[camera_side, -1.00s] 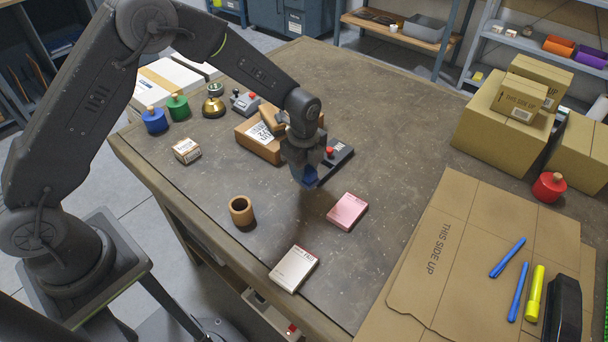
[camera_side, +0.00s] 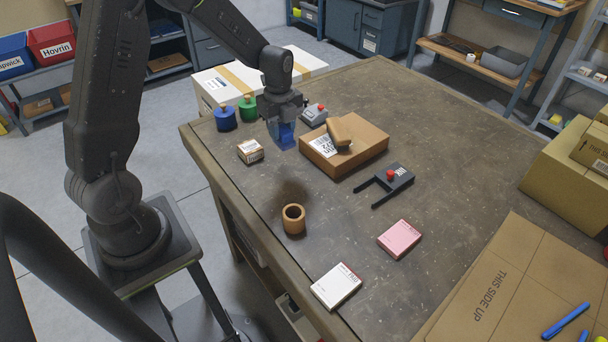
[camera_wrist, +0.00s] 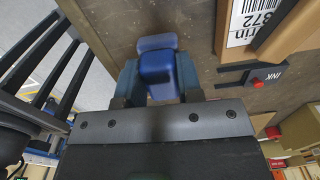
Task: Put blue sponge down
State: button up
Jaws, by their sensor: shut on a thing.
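The exact height above the table cannot be told.
A flat cardboard box (camera_side: 365,150) with a tan block (camera_side: 340,130) stands right of the sponge. A small labelled box (camera_side: 250,152), blue weight (camera_side: 225,118) and green weight (camera_side: 248,108) stand left. A wooden cup (camera_side: 293,219) is nearer. Tabletop between cup and box is bare.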

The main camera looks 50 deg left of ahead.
jog(key=s+a, duration=0.5)
jog(key=w+d+f, duration=0.4)
jog(key=d, duration=0.1)
jog(key=w+d+f, duration=0.3)
jog(key=shift+w+f, duration=0.1)
jog(key=shift+f, duration=1.9)
jog(key=shift+f, duration=0.15)
jog(key=o, duration=0.9)
